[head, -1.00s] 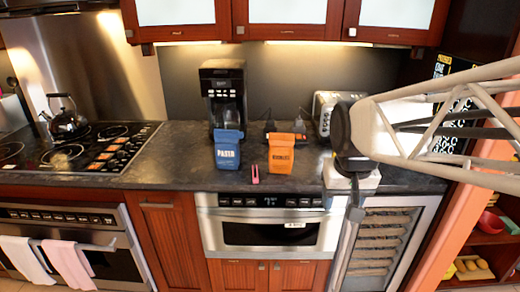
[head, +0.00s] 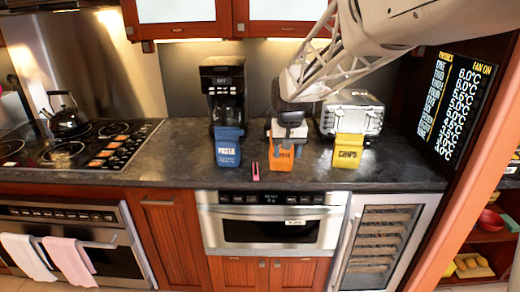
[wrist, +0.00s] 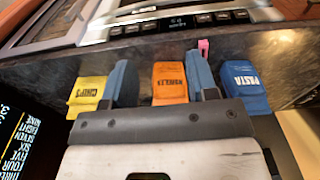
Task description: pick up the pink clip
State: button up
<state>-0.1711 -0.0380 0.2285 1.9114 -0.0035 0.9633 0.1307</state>
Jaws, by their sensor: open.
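The small pink clip (head: 255,171) lies on the dark counter near its front edge, between the blue bag (head: 228,148) and the orange bag (head: 283,157). In the wrist view the pink clip (wrist: 203,45) shows partly, just beyond the tip of one finger. My gripper (head: 286,142) is above and behind the orange bag, to the right of the clip. In the wrist view my gripper (wrist: 163,70) has its two fingers apart, with the orange bag (wrist: 170,83) seen between them and nothing held.
A yellow bag (head: 347,151) stands on the counter to the right, before a toaster (head: 352,115). A coffee maker (head: 223,95) stands behind the blue bag. The stove (head: 85,145) is at the left. The counter's front strip (head: 190,180) is mostly clear.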

jog(key=w+a+f, duration=0.5)
jog(key=w, duration=0.2)
jog(key=w+a+f, duration=0.5)
jog(key=w, duration=0.3)
jog(key=shift+w+f+g, duration=0.2)
jog(key=shift+f+g, duration=0.2)
jog(key=shift+a, duration=0.1)
jog(key=shift+f, duration=1.3)
jog(key=shift+f, duration=2.6)
